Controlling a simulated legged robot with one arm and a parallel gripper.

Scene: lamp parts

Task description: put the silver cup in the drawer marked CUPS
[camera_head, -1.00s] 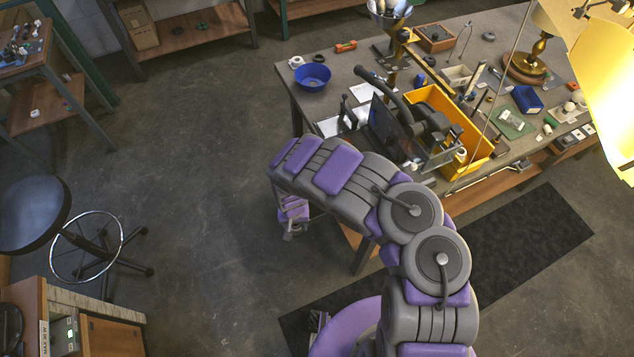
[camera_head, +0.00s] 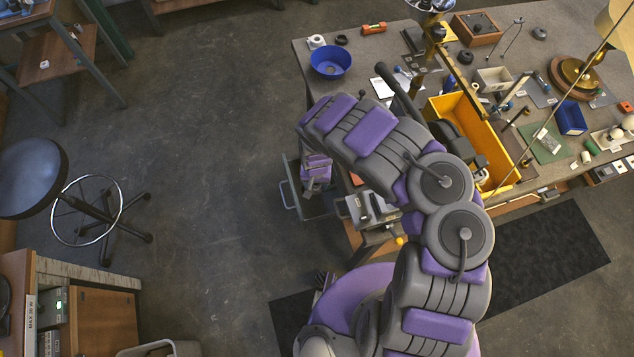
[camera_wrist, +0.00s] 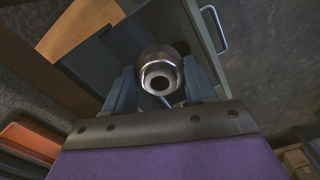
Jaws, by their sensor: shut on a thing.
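The silver cup (camera_wrist: 159,72) shows in the wrist view as a round shiny ring with a dark hole. My gripper (camera_wrist: 160,84) is shut on it, one finger on each side. Beyond the cup lies an open grey drawer (camera_wrist: 88,55) with a bar handle (camera_wrist: 214,28). In the head view my gripper (camera_head: 316,180) hangs over or beside the open drawer (camera_head: 291,170) at the bench's left end. The cup is hidden there. I cannot read any drawer label or tell how high the cup is above the drawer.
The workbench (camera_head: 330,30) carries a blue bowl (camera_head: 330,61), a yellow bin (camera_head: 500,150) and several tools and lamp parts. A grey metal object (camera_head: 370,208) is close to my arm. A stool (camera_head: 35,175) stands at the left. The floor between is clear.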

